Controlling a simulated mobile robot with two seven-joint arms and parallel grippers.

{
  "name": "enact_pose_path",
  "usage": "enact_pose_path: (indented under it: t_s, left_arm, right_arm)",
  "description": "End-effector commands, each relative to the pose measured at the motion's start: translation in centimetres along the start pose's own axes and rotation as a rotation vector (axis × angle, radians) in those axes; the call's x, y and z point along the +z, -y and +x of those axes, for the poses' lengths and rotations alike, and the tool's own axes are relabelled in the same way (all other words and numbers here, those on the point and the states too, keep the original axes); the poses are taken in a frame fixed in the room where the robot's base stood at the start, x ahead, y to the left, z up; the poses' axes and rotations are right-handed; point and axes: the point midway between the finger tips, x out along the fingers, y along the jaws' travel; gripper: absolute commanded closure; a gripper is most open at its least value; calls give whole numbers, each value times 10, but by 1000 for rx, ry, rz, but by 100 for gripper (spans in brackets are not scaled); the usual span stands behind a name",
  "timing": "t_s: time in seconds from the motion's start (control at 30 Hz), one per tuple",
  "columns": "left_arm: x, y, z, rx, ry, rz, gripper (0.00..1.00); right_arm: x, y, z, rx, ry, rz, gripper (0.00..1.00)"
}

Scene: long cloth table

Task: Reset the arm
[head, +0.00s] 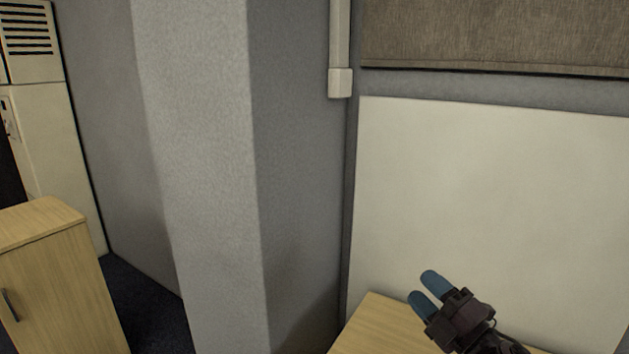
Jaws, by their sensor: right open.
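My right gripper (427,288) shows at the lower right of the head view, with two blue fingertips pointing up and to the left. Its fingers are apart with a narrow gap, and nothing is between them. It is in front of a light wooden surface (374,322) and a white board (490,200). Whether it touches either cannot be told. My left gripper is not in view.
A wooden cabinet (60,290) with a dark handle stands at the lower left. A white unit with vents (30,40) is behind it. A grey wall column (200,170) fills the middle. Dark carpet (142,305) shows between cabinet and column.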

Motion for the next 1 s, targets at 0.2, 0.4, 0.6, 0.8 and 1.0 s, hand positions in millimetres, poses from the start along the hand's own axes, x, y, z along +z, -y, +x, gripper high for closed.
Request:
enact_pose_path:
  t_s: [0.2, 0.4, 0.6, 0.8, 1.0]
  left_arm:
    - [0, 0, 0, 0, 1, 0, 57]
    - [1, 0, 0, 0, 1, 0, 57]
    - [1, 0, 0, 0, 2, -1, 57]
    - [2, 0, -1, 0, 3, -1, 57]
    - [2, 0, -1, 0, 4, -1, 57]
  right_arm:
    - [30, 87, -78, -77, 448, 707, 51]
    - [14, 160, -164, -127, 756, 1119, 51]
    - [-17, 203, -244, -122, 951, 1300, 51]
    - [-44, 224, -296, -136, 1070, 1351, 51]
    - [-51, 229, -312, -151, 1100, 1354, 51]
